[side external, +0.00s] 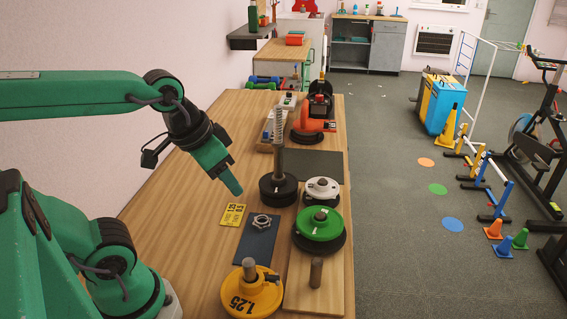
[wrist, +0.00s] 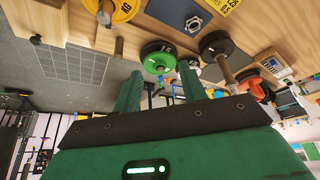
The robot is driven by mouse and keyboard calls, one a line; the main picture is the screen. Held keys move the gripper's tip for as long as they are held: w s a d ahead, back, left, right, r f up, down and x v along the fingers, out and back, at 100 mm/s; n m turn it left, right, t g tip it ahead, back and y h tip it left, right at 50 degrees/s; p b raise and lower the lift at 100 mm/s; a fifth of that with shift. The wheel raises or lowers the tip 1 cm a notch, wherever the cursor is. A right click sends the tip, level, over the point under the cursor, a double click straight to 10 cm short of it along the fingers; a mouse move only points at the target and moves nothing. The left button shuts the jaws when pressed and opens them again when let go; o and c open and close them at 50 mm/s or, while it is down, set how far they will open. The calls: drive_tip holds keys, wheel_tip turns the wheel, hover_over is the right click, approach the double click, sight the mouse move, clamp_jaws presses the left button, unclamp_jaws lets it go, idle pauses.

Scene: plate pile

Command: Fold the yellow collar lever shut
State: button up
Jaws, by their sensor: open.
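The yellow plate (wrist: 122,9) is cut by the top edge of the wrist view, and no lever is clear there. My gripper (side external: 234,185) is above the table, beyond and left of the yellow plate, apart from everything. In the wrist view my gripper (wrist: 160,84) is open, with nothing between its fingers.
A green plate (side external: 320,230) sits on a board beside a short peg (side external: 316,272). A metal star nut (side external: 262,221) lies on a dark mat (side external: 256,243). A tall spring post (side external: 279,142) stands on black plates. A yellow card (side external: 232,214) lies flat. Bare wood is at left.

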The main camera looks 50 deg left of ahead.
drive_tip(key=w+d+f+m+g, duration=0.3)
drive_tip(key=w+d+g, duration=0.2)
drive_tip(key=d, duration=0.1)
drive_tip(key=m+g+y, duration=0.3)
drive_tip(key=g, duration=0.2)
approach(278, 278)
drive_tip(key=shift+w+d+r, duration=0.15)
drive_tip(key=shift+d+r, duration=0.1)
drive_tip(key=shift+r, duration=0.25)
drive_tip(key=shift+a+f, duration=0.1)
drive_tip(key=shift+f, duration=0.1)
drive_tip(key=shift+x, duration=4.3)
drive_tip(key=shift+a, duration=0.1)
drive_tip(key=c, duration=0.5)
